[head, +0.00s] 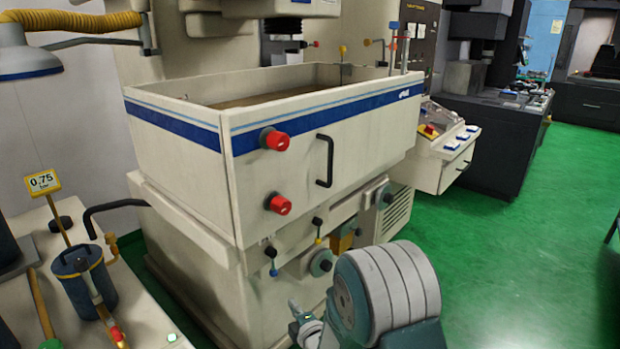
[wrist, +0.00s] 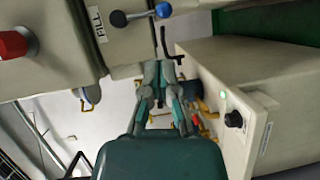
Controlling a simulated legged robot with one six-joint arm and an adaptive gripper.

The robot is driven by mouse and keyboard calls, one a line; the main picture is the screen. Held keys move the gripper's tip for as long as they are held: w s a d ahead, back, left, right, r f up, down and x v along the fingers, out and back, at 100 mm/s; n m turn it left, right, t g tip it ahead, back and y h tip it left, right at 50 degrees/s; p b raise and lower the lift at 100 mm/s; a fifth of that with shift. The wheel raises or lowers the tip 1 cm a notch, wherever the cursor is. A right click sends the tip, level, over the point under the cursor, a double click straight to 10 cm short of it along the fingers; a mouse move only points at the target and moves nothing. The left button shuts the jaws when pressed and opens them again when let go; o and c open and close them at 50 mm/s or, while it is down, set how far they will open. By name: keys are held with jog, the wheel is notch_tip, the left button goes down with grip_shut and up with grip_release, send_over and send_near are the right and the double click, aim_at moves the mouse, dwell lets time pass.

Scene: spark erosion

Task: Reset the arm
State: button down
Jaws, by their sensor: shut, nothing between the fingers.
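My gripper (wrist: 162,72) shows in the wrist view, its grey-green fingers drawn together, shut with nothing between them. Behind the fingers is the dark green body of my gripper. In the head view my arm's grey, banded part stands at the bottom, in front of the machine, and a small grey-green part of it shows just to the left. The cream spark erosion machine (head: 350,140) has a blue stripe, red knobs (head: 275,139) and a black handle (head: 325,160). In the wrist view a lever with a blue ball (wrist: 163,10) is beyond the fingertips.
Green floor (head: 530,260) is clear at right. A pale box with a black knob (wrist: 234,119) is right of my gripper in the wrist view.

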jog(key=s+d+r+m+g+h, duration=0.2)
jog(key=s+d+r+m+h, duration=0.1)
jog(key=d+r+m, duration=0.4)
jog(key=s+d+r+m+g+h, duration=0.2)
jog(key=s+d+r+m+h, duration=0.15)
jog(key=d+r, duration=0.35)
jog(key=s+d+r+m+g, duration=0.2)
jog(key=s+m, duration=0.4)
jog(key=s, duration=0.6)
jog(key=s+d+r+m+g+h, duration=0.1)
jog(key=s+d+r+m+g, duration=0.2)
jog(key=s, duration=0.9)
jog(key=d+r+m, duration=0.1)
jog(key=m, duration=0.2)
jog(key=shift+s, duration=0.25)
jog(key=shift+d+r, duration=0.1)
